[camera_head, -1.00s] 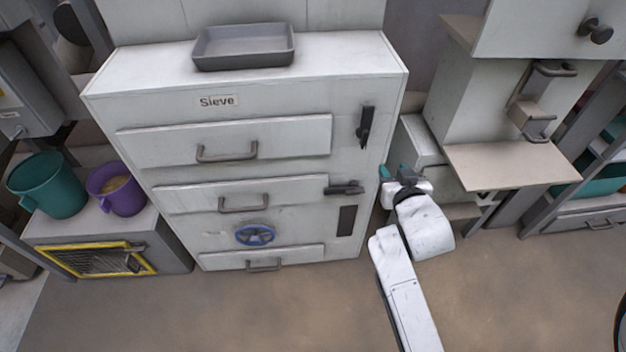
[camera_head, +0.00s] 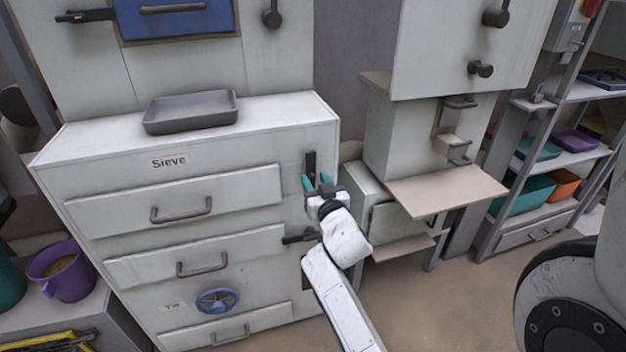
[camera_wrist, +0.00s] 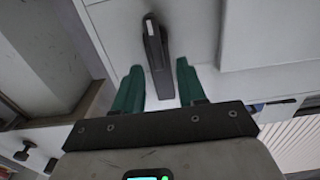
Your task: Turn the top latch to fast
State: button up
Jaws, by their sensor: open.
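The top latch (camera_head: 310,164) is a dark upright handle on the right side of the Sieve cabinet's front (camera_head: 120,178), beside the top drawer. In the wrist view the latch (camera_wrist: 154,50) is a dark bar, with its lower end between the two green fingertips. My gripper (camera_head: 317,184) is open in front of the latch's lower part; the gripper also shows in the wrist view (camera_wrist: 157,82), with a gap on both sides of the bar. I cannot tell whether a finger touches it. A second dark latch (camera_head: 300,238) lies sideways beside the drawer below.
A grey tray (camera_head: 190,112) sits on the cabinet top. A blue handwheel (camera_head: 217,300) is low on the cabinet front. A beige shelf plate (camera_head: 445,190) juts out right of my gripper. A purple jug (camera_head: 62,272) stands at the left. Open floor lies in front.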

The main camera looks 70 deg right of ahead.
jog(key=shift+x, duration=1.05)
jog(key=shift+c, duration=0.4)
grip_shut()
